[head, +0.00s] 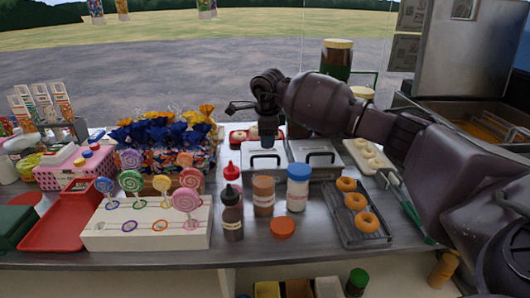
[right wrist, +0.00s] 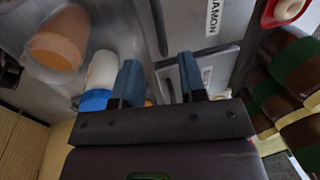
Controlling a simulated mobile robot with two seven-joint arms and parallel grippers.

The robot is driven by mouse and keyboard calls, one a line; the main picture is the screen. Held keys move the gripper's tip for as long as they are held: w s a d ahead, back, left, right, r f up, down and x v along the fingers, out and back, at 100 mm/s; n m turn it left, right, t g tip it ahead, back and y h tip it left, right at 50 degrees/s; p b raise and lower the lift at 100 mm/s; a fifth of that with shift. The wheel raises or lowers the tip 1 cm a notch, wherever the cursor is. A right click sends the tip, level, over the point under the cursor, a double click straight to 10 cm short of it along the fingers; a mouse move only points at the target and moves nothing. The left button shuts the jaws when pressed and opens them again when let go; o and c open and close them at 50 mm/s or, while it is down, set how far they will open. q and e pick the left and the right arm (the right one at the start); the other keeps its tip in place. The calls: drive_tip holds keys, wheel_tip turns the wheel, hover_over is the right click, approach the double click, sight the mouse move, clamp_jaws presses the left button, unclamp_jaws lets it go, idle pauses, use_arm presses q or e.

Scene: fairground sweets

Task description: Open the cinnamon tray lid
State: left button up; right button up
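Two metal trays with closed grey lids and dark handles stand side by side in the head view, a left lid (head: 254,164) and a right lid (head: 327,172). Their labels cannot be read there. In the right wrist view, a lid with a partly cut-off label ending in "AMON" (right wrist: 212,20) lies beyond the fingers, and another label shows below it. My right gripper (head: 267,140) points down over the back of the left lid. Its blue-grey fingers (right wrist: 160,80) are apart, with no grasp visible. Whether a handle lies between them is unclear. My left gripper is not in view.
A doughnut rack (head: 372,238) is at right, a lollipop stand (head: 150,240) at left. Some counter at the front is bare.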

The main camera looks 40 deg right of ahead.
sight(266, 156)
drive_tip(key=f, duration=0.4)
drive_tip(key=w+f, duration=0.1)
drive_tip(key=shift+d+f+b, duration=0.3)
drive_tip(key=shift+f+b, duration=0.05)
drive_tip(key=shift+f, duration=0.05)
clamp_jaws()
